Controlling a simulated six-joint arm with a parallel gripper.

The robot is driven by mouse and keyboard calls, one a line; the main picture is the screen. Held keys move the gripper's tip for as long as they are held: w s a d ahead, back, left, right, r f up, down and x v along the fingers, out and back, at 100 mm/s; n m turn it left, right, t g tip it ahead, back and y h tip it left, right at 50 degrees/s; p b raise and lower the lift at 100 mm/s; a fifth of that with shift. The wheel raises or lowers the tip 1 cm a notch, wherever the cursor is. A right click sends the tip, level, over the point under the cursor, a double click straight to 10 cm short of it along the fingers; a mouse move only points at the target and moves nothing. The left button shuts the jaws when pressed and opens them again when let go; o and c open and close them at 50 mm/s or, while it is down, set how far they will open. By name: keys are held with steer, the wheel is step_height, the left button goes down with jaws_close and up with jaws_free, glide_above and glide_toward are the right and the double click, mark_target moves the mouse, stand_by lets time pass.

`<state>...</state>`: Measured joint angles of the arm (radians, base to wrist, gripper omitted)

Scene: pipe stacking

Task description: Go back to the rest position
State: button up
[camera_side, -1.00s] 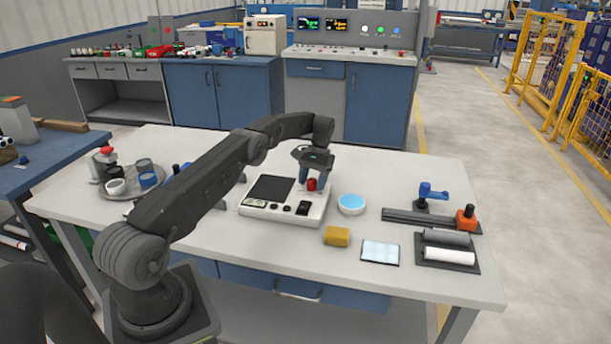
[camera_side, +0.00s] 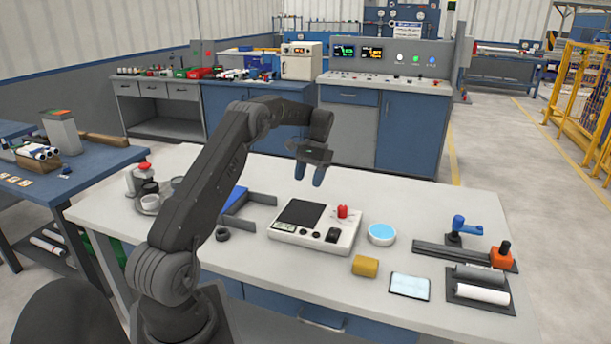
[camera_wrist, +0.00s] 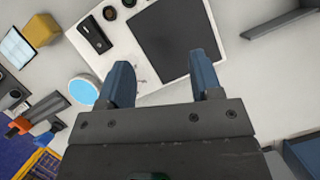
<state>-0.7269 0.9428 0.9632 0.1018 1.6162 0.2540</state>
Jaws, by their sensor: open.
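My gripper (camera_side: 310,174) is raised above the back edge of the white scale-like device (camera_side: 290,236) on the table. Its two blue fingers are apart with nothing between them. In the wrist view the gripper (camera_wrist: 166,82) also shows open and empty, with the device's dark plate (camera_wrist: 178,38) below. A red knob-like piece (camera_side: 342,211) stands on the right part of the device, clear of the fingers. I cannot make out the red piece in the wrist view.
To the right lie a blue-topped round dish (camera_side: 381,233), a yellow block (camera_side: 365,266), a light pad (camera_side: 410,287), a clamp rail (camera_side: 450,256) and rollers (camera_side: 482,293). A blue piece in a dark bracket (camera_side: 236,200) and a black ring (camera_side: 222,234) lie left of the device.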

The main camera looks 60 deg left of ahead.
steer(key=shift+s+a+r, duration=0.25)
steer(key=shift+s+r, duration=0.05)
steer(key=shift+s, duration=0.1)
steer(key=shift+d, duration=0.1)
steer(key=s+d+r+m+t+y, duration=0.1)
steer(key=d+r+t, duration=0.1)
steer(key=d+r, duration=0.75)
steer(key=s+d+r+m+t+y, duration=0.2)
steer(key=d+r, duration=0.4)
steer(key=d, duration=0.7)
steer(key=s+d+f+m+t+h, duration=0.1)
steer(key=s+d+t, duration=0.4)
steer(key=s+d, duration=1)
steer(key=shift+s+m+t, duration=0.4)
steer(key=shift+s+m, duration=0.2)
steer(key=shift+s, duration=0.35)
